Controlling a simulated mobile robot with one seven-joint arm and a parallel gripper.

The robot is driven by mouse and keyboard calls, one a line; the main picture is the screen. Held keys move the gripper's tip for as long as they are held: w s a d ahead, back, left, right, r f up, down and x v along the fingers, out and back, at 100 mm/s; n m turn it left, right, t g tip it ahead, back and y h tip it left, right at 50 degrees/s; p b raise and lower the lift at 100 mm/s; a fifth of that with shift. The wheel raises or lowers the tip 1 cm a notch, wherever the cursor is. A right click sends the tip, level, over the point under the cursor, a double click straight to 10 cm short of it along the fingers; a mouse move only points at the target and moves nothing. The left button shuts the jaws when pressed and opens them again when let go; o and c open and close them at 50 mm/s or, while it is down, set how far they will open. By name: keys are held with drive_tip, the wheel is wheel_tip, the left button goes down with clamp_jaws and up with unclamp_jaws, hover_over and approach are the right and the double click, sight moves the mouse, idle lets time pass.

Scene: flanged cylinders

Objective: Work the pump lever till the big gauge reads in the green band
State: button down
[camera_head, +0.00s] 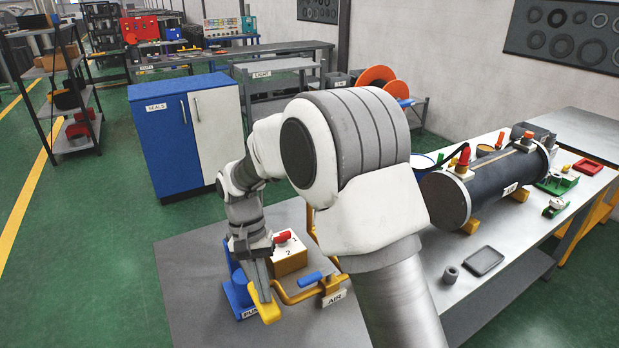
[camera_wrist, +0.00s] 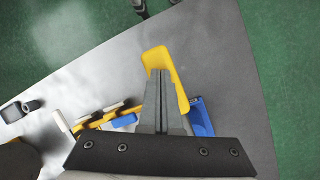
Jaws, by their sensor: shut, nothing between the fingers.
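The blue pump (camera_head: 237,292), with a partly hidden label, stands on the near left part of the bench. Its yellow lever (camera_head: 267,311) has a broad flat end; it also shows in the wrist view (camera_wrist: 164,62). My gripper (camera_head: 265,297) is shut and empty, pointing down at the lever. In the wrist view its closed fingertips (camera_wrist: 157,73) overlap the yellow lever; I cannot tell whether they touch it. Part of the blue pump shows right of the fingers (camera_wrist: 201,118). I cannot make out a gauge reading in either view.
A dark cylinder (camera_head: 490,183) lies farther right. A small tray (camera_head: 484,261) and ring (camera_head: 450,273) lie before it.

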drive_tip(key=p+v, duration=0.1)
drive_tip(key=v, duration=0.1)
drive_tip(key=p+v, duration=0.3)
drive_tip(key=v, duration=0.1)
drive_tip(key=shift+s+d+r, duration=0.1)
drive_tip(key=shift+s+r, duration=0.15)
drive_tip(key=shift+r, duration=0.05)
drive_tip(key=shift+f, duration=0.1)
idle(0.5)
drive_tip(key=shift+b+x, duration=1.9)
drive_tip(key=shift+x, duration=1.15)
drive_tip(key=shift+w, duration=0.1)
drive_tip(key=shift+f, duration=0.1)
drive_tip(key=shift+f+b, duration=0.65)
drive_tip(key=shift+f, duration=0.35)
drive_tip(key=p+v, duration=0.4)
drive_tip(key=v, duration=0.1)
drive_tip(key=p+v, duration=0.2)
drive_tip(key=v, duration=0.1)
drive_tip(key=shift+s+d+r, duration=0.15)
drive_tip(key=shift+s+r, duration=0.1)
drive_tip(key=shift+s, duration=0.1)
